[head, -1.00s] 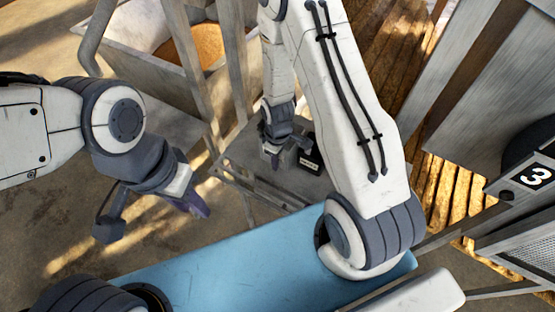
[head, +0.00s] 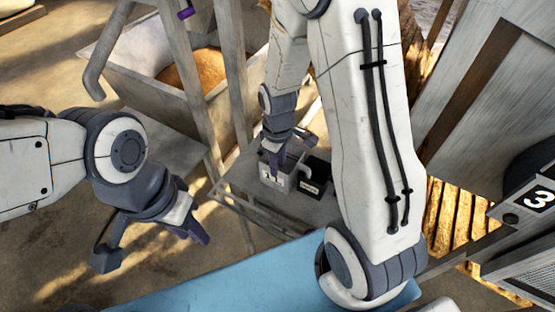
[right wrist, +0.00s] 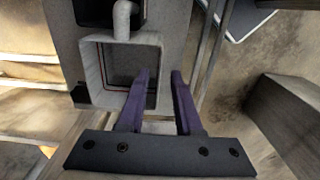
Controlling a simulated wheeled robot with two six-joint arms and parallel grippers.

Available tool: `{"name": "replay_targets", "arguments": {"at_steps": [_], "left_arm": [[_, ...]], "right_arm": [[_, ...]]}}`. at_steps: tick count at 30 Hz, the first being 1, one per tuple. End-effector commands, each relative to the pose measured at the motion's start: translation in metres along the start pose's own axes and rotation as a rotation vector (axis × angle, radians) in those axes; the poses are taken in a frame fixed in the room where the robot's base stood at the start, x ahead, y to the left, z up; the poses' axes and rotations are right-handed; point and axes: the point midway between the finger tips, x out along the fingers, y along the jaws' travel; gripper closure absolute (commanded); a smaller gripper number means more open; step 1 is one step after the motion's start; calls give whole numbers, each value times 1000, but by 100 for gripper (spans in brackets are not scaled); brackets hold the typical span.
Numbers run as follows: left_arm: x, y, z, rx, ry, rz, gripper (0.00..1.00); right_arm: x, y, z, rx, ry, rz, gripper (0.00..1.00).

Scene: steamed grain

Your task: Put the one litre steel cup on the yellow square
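A pale steel square cup (head: 279,181) stands on a grey metal shelf (head: 235,180); I take it as the one litre cup. In the right wrist view the open-topped square cup (right wrist: 93,72) shows from above, with a tube-like handle at its upper side. My right gripper (head: 274,168) is down at the cup. In the wrist view its purple fingers (right wrist: 158,75) are apart, one overlapping the cup's right wall and the other outside it. I see no contact clearly. My left gripper (head: 196,233) hangs at the left, away from the cup; its finger gap is unclear. I see no yellow square.
A black box with a white label (head: 316,178) stands close beside the cup. A metal bin with brown grain (head: 195,68) is behind, and grey upright posts (head: 237,70) stand near my right gripper. A blue surface (head: 240,280) lies in front. A panel marked 3 (head: 539,198) is at the right.

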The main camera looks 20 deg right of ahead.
Motion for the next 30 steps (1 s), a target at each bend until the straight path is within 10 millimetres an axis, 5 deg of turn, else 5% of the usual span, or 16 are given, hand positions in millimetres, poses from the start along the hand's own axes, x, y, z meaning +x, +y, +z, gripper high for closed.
{"name": "replay_targets", "arguments": {"at_steps": [8,14,18,22,26,30], "left_arm": [[1,0,0,0,0,0,65],[1,0,0,0,0,0,65],[1,0,0,0,0,0,65],[1,0,0,0,0,0,65],[0,0,0,0,0,0,65],[-6,0,0,0,0,0,65]], "right_arm": [[-33,-15,-5,-4,8,3,66],[-96,-102,-6,-1,40,-9,66],[-131,-164,20,8,54,-36,66],[-149,-198,46,15,57,-59,66],[-155,-208,58,26,58,-64,61],[-152,-171,37,73,100,15,61]]}}
